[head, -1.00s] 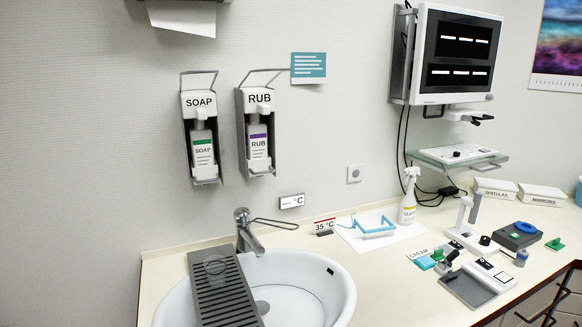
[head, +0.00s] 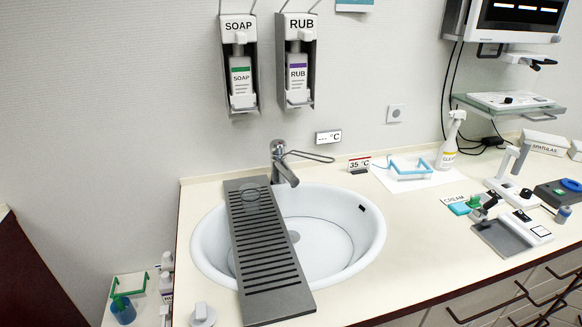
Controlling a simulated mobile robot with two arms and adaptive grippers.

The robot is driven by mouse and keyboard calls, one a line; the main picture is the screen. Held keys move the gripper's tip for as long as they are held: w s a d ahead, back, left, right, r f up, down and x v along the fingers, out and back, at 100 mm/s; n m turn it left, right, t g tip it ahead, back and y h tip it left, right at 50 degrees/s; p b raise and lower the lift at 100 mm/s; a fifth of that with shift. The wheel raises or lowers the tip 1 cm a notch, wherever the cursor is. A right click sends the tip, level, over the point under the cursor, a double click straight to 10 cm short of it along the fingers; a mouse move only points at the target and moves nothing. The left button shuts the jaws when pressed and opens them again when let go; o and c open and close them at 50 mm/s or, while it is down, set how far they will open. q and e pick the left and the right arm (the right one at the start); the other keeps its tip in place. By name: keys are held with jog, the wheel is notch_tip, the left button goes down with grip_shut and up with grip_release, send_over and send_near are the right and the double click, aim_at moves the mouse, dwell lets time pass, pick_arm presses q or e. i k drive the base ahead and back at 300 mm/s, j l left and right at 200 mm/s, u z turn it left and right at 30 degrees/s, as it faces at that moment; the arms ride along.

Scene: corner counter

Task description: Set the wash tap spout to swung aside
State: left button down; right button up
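The wash tap (head: 280,160) stands at the back rim of the white washbasin (head: 372,243). Its spout (head: 287,174) points forward and slightly right, over the basin. A long thin lever (head: 312,156) reaches out to the right from the tap's top. A grey slatted board (head: 265,250) lies across the left part of the basin, with a clear round item (head: 250,198) on its far end, close to the spout's left. Neither of my grippers is in view.
Soap (head: 240,75) and rub (head: 298,70) dispensers hang on the wall above.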

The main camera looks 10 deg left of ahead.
aim_at(281, 165)
jog(key=j+z, duration=0.15)
jog(key=z, duration=0.3)
jog(key=k+j+z, duration=0.1)
jog(key=z, duration=0.35)
jog(key=k+j+z, duration=0.1)
jog(key=z, duration=0.35)
jog(key=j, duration=0.1)
